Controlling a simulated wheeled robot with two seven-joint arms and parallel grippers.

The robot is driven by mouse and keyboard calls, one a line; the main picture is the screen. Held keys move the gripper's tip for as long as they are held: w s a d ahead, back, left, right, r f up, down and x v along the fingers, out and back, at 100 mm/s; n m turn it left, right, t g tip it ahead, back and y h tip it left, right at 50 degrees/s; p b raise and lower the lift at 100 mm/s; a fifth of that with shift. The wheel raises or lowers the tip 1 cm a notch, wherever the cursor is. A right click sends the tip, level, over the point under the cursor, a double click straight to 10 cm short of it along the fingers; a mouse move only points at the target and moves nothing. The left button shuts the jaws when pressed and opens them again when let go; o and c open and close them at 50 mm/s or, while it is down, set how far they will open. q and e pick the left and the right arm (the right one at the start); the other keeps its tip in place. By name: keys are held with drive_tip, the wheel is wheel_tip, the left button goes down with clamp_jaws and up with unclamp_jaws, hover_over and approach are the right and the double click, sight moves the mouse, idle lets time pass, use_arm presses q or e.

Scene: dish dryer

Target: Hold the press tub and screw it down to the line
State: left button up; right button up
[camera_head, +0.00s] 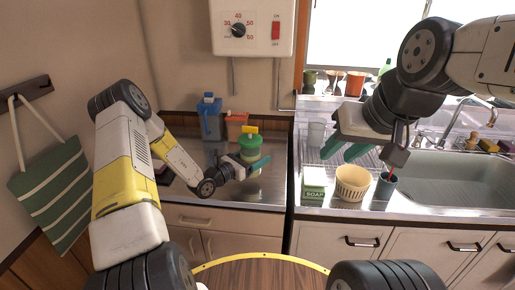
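The press tub (238,154) is green with a yellow handle (249,130) on top. It stands upright on the steel counter left of the sink unit. My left gripper (254,165) is low at the tub's front, with teal fingers pointing right. It overlaps the lower part of the tub, and I cannot tell whether it touches or grips it. My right gripper (346,149) hangs above the drying area, to the right of the tub and apart from it. Its two teal fingers are spread with nothing between them. The line on the tub is too small to make out.
A blue container (210,120) and an orange one (236,125) stand behind the tub. A green soap box (314,190), a cream basket (352,183) and a grey cup (384,187) stand at the sink's left.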

use_arm(q)
drive_tip(key=shift+f, duration=1.75)
drive_tip(key=shift+f, duration=0.45)
use_arm(e)
drive_tip(key=shift+c, duration=0.3)
drive_tip(key=shift+c, duration=0.2)
